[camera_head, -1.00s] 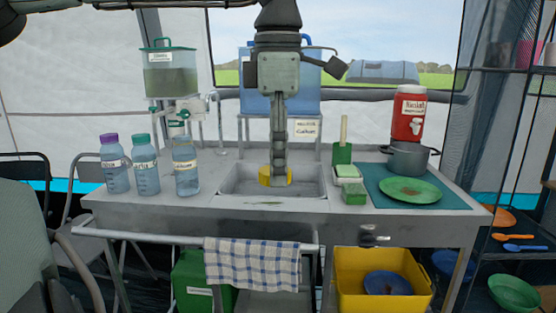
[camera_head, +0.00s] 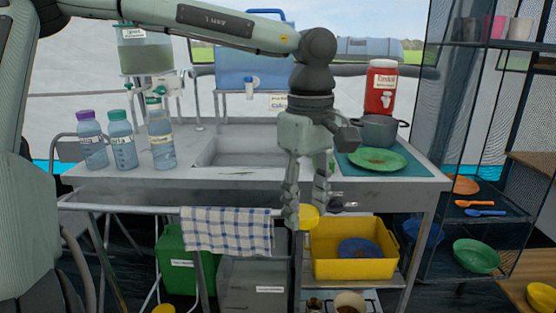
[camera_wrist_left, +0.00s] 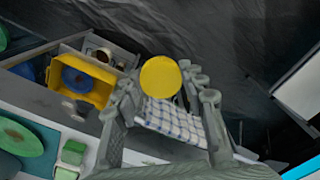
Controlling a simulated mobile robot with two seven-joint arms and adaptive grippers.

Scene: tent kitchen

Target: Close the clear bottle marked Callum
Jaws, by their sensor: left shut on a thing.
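Three clear bottles stand upright at the left of the counter: one with a purple lid (camera_head: 92,141), one with a teal lid (camera_head: 122,142), and one at the right (camera_head: 161,143) with green at its top. Their labels are too small to read, so I cannot tell which is marked Callum. Whether the right one is open is unclear; green tap parts lie behind its top. My left gripper (camera_head: 302,218) points down in front of the counter edge, shut on a round yellow thing (camera_head: 308,216). It also shows between the fingers in the left wrist view (camera_wrist_left: 160,77). My right gripper is not in view.
The counter (camera_head: 235,182) has a sink (camera_head: 235,152) in the middle. A green plate (camera_head: 377,159), a pot (camera_head: 380,130) and a red dispenser (camera_head: 381,88) stand right. A checked towel (camera_head: 226,230) hangs on the front rail. A yellow crate (camera_head: 335,263) sits below.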

